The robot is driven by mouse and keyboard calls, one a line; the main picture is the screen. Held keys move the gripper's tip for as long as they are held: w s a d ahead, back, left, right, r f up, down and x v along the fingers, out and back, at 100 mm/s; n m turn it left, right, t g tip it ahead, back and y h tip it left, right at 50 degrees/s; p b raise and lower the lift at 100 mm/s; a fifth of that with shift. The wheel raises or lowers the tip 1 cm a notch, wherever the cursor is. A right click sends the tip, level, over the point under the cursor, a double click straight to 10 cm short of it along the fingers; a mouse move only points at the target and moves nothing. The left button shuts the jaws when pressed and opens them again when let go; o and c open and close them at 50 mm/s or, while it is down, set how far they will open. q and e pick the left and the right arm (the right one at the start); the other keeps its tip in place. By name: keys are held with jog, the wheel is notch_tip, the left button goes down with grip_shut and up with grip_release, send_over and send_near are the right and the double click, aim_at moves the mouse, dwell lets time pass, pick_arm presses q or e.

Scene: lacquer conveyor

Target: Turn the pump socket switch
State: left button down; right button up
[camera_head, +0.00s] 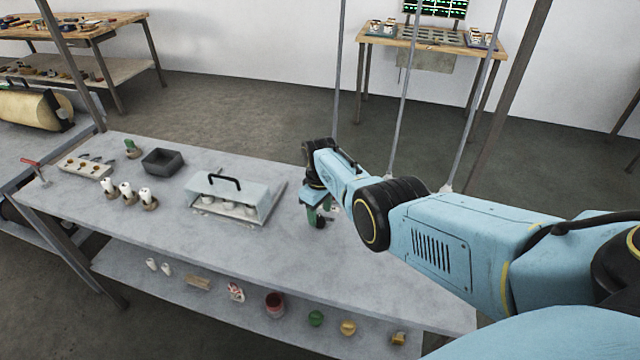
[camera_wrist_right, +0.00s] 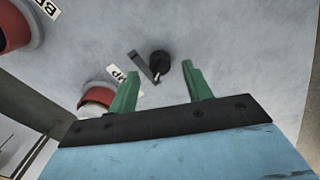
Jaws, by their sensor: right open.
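My right gripper (camera_head: 316,212) is over the right part of the grey table in the head view, its green fingers pointing down. In the right wrist view the gripper (camera_wrist_right: 162,70) is open and empty. A black round knob with a white mark (camera_wrist_right: 160,65), which looks like the switch, shows between the fingertips, beyond them. A thin grey strip (camera_wrist_right: 143,66) lies beside it. A red and white round fitting, probably a socket (camera_wrist_right: 98,97), is left of the fingers, partly hidden by the gripper. The partly visible label by it (camera_wrist_right: 118,73) ends in "P". My left gripper is out of view.
Another red fitting (camera_wrist_right: 14,28) has a label starting with "B". A white handled box (camera_head: 238,196) stands left of my right gripper on the table (camera_head: 300,262). A dark tray (camera_head: 163,161) and several white-topped items are farther left. A lower shelf holds small objects.

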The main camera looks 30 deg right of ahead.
aim_at(320, 218)
notch_tip(320, 218, up, 11)
jog(key=p, duration=0.3)
jog(key=shift+s+f, duration=0.1)
jog(key=shift+f, duration=0.05)
dwell(0.3)
